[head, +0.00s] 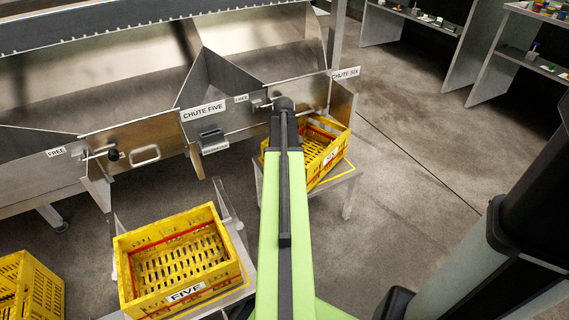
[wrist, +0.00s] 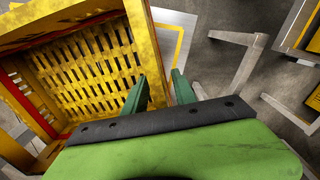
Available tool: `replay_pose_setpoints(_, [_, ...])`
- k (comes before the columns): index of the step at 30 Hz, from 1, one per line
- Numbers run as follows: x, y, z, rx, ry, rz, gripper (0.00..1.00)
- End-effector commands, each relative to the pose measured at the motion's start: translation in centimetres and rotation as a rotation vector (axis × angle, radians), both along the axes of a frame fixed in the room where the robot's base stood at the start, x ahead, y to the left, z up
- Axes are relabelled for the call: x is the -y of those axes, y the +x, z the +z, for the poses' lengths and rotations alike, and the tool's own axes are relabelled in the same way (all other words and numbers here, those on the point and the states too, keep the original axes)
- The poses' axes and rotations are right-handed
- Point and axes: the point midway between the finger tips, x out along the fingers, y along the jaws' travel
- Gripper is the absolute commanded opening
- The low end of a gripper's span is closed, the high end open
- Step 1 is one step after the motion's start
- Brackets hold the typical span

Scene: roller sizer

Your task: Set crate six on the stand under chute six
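Crate six, a yellow slatted crate (head: 336,143) with a white SIX label, is at the stand (head: 347,179) under chute six (head: 345,73), partly hidden by my arm. It looks slightly turned on the stand; I cannot tell if it sits fully flat. In the wrist view, the crate (wrist: 85,62) fills the upper left, and the stand's grey top with a yellow outline (wrist: 181,38) shows beside it. My gripper (wrist: 160,88) has its green fingers either side of the crate's wall, with a narrow gap at the right finger. The gripper is hidden in the head view.
Crate five (head: 180,262) sits on its own stand at the lower left, below chute five (head: 203,111). Another yellow crate (head: 30,290) is at the far left. Shelves with small items (head: 540,62) stand at the back right. The concrete floor (head: 415,165) right of the stand is clear.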

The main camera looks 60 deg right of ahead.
Motion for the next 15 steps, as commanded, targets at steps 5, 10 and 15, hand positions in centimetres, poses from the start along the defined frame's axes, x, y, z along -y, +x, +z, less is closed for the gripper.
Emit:
replay_pose_setpoints(5, [0.0, 0.0, 3.2, 0.0, 0.0, -0.001, 0.33])
replay_pose_setpoints(10, [0.0, -0.1, 7.0, 0.0, 0.0, -0.001, 0.33])
replay_pose_setpoints(15, [0.0, -0.1, 10.6, 0.0, 0.0, -0.001, 0.33])
